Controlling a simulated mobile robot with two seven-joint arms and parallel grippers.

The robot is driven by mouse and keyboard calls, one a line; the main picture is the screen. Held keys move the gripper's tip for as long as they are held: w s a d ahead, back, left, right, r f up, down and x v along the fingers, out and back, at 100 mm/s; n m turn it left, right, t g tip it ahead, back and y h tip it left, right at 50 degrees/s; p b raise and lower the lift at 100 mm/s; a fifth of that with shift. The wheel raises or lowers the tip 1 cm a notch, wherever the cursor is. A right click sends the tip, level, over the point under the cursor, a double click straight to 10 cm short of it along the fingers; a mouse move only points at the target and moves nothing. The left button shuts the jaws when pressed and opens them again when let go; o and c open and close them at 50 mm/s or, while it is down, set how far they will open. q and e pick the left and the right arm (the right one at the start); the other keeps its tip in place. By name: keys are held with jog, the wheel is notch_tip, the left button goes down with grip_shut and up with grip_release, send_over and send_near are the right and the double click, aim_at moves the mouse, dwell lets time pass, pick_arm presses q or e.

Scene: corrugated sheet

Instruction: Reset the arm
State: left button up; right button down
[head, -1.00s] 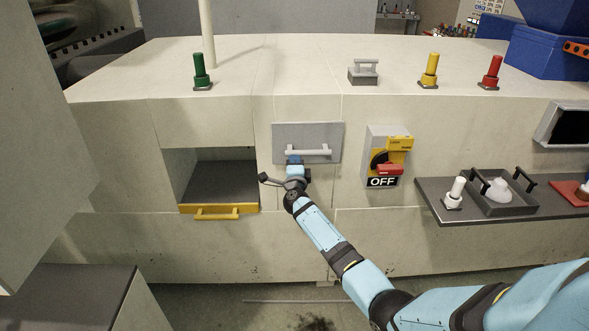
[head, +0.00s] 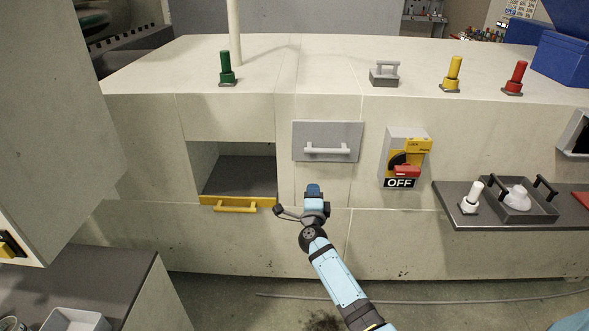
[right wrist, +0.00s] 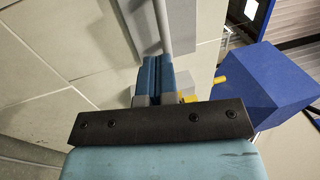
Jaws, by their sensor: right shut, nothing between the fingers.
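My right gripper (head: 314,190) is in front of the cabinet face, a little below the grey panel (head: 327,128) with the light bar handle (head: 327,148). It is shut and empty, apart from the handle. In the right wrist view its blue fingers (right wrist: 156,76) are together, with the grey panel and handle (right wrist: 163,28) beyond them. My left gripper does not show in the head view.
An open compartment (head: 240,175) with a yellow-handled lip (head: 238,204) is to the left. A rotary switch marked OFF (head: 405,158) is to the right. A shelf (head: 463,217) with a tray (head: 515,208) juts out at the right. A grey block (head: 60,130) stands close at left.

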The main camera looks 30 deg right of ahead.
jog(key=shift+f, duration=0.1)
jog(key=s+a+f+n+g+y, duration=0.1)
jog(key=s+a+f+n+y, duration=0.45)
jog(key=s+a+n, duration=0.3)
jog(key=s+a+f+n+y, duration=0.4)
jog(key=s+a+n+y, duration=0.3)
jog(key=s+n, duration=0.3)
jog(key=s+a+f+n+g, duration=0.2)
jog(key=s+n, duration=0.1)
jog(key=s, duration=0.3)
jog(key=s+a+f+n+g+y, duration=0.1)
jog(key=s+a+n+g, duration=0.1)
jog(key=s, duration=0.3)
jog(key=s+a+f+n+g, duration=0.1)
jog(key=s+a+f+n, duration=0.15)
jog(key=s, duration=0.35)
pick_arm(q)
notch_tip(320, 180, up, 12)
jog(key=p, duration=1.3)
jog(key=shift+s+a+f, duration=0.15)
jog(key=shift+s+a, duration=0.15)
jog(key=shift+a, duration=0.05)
pick_arm(e)
notch_tip(320, 180, up, 13)
jog(key=s+n, duration=0.1)
jog(key=shift+s+d, duration=0.3)
jog(key=shift+d, duration=0.05)
